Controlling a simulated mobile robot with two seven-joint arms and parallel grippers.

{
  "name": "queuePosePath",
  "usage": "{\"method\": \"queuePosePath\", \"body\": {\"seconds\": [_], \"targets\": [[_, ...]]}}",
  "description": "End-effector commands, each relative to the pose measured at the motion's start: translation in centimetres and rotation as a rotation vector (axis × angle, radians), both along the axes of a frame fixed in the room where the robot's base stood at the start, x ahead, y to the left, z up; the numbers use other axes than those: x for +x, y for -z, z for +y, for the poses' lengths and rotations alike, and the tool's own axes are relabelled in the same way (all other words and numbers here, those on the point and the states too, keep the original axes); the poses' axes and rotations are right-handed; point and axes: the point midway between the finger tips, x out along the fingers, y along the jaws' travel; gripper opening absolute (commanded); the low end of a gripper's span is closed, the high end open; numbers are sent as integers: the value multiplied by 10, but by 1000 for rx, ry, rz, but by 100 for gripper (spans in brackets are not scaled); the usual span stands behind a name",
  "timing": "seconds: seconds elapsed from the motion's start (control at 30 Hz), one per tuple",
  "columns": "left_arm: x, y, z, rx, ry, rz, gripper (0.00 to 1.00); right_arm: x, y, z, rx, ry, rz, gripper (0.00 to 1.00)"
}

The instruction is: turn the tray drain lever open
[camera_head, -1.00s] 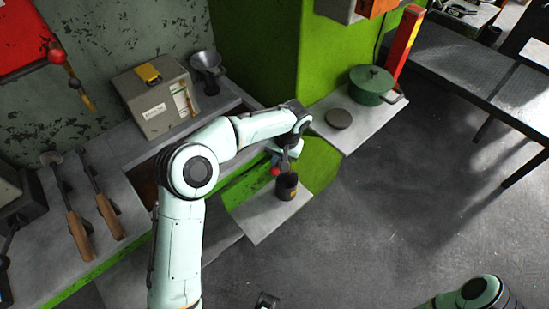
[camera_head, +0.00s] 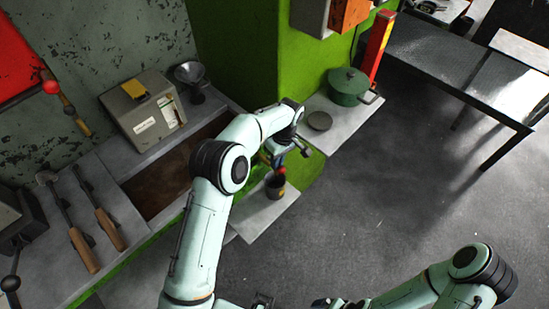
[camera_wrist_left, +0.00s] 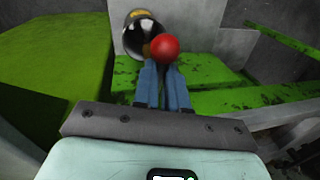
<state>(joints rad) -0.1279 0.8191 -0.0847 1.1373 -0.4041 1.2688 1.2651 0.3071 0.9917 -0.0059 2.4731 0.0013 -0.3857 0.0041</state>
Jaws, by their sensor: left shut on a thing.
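The tray drain lever's red ball knob (camera_wrist_left: 164,47) shows at the fingertips in the left wrist view. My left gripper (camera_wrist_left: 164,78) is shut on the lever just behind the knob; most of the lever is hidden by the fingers. In the head view the small red knob (camera_head: 281,170) sits beside my left gripper (camera_head: 274,158), above a dark cup on a grey ledge. The brown-bottomed tray (camera_head: 160,195) is a recess in the bench, partly behind my left arm. My right arm is at the lower right; its gripper (camera_head: 335,303) is small and cut by the frame edge.
The dark cup (camera_head: 275,188) is close to the knob; it also shows in the left wrist view (camera_wrist_left: 143,36). A green pot (camera_head: 348,87) and a grey disc (camera_head: 320,121) stand on the right shelf. Two wooden-handled tools (camera_head: 84,250) lie on the left bench.

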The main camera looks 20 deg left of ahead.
Motion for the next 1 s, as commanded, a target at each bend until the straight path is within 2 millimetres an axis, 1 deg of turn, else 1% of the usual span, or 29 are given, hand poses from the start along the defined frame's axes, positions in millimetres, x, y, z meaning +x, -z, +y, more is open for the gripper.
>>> {"method": "queuePosePath", "body": {"seconds": [0.03, 0.1, 0.3, 0.83, 0.87, 0.9, 0.93, 1.0], "targets": [[0, 0, -3, -3, -24, 8, 0, 3, -5, 0, 0, 0, -3, 100], [1, 0, -3, -3, -55, 7, 0, 5, -8, 0, 0, 0, -6, 100], [3, 1, -5, -5, -113, 8, 0, 8, -13, 0, 0, 0, -9, 100], [4, 3, -6, -6, -137, 8, 0, 9, -15, 0, 0, 0, -10, 100], [4, 3, -6, -6, -137, 8, 19, 9, -15, 0, 0, 0, -10, 100], [4, 3, -6, -7, -136, 7, 32, 9, -15, 0, 0, 0, -10, 100], [4, 3, -6, -7, -136, 7, 37, 9, -15, 0, 0, 0, -10, 100], [4, 2, -5, -6, -134, 5, 37, 9, -15, 0, 0, 0, -10, 100]]}}
